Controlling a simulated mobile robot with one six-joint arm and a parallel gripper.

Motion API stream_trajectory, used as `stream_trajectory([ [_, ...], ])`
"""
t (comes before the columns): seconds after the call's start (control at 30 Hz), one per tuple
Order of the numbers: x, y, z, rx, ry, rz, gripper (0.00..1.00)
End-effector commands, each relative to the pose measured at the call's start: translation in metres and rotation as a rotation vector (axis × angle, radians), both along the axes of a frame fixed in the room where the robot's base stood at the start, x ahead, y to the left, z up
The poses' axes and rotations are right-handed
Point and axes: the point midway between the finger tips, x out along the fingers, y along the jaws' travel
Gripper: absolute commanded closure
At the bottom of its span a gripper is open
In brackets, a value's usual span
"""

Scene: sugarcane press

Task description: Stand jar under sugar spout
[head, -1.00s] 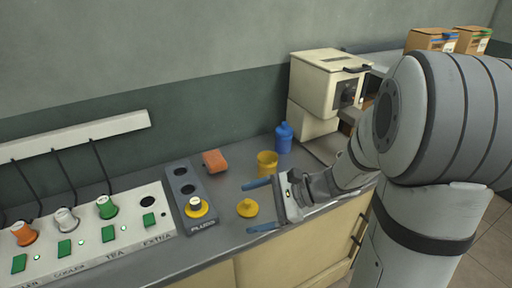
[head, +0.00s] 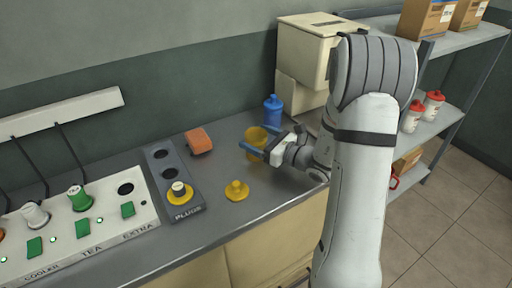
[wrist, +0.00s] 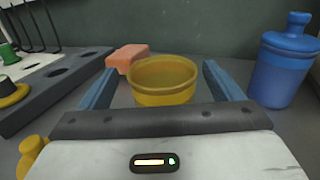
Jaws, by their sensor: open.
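An open yellow jar (head: 256,138) stands upright on the counter. In the wrist view the yellow jar (wrist: 163,82) sits between the two blue fingers of my gripper (wrist: 158,72), with a gap on each side. In the head view my gripper (head: 255,141) is open around the jar, low over the counter. A yellow knobbed lid (head: 237,191) lies on the counter in front of the jar. A cream boxy machine (head: 306,50) stands behind, at the back wall. My arm hides its front, and I cannot see a spout.
A blue lidded jar (head: 272,110) stands close behind the yellow jar. An orange block (head: 198,141) lies to the left. A grey plug panel (head: 161,157) and a white switch panel (head: 100,240) fill the left counter. Shelves (head: 440,125) with boxes and bottles stand right.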

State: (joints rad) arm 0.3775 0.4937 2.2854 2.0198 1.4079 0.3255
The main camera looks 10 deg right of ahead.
Motion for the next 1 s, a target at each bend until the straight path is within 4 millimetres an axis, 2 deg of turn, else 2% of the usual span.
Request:
stream_trajectory([
  [0.2, 0.021, 0.015, -0.001, -0.001, -0.001, -0.002, 0.14],
  [0.47, 0.023, 0.015, -0.001, -0.001, -0.001, -0.005, 0.14],
  [1.0, 0.022, 0.014, -0.001, 0.0, 0.0, -0.006, 0.58],
])
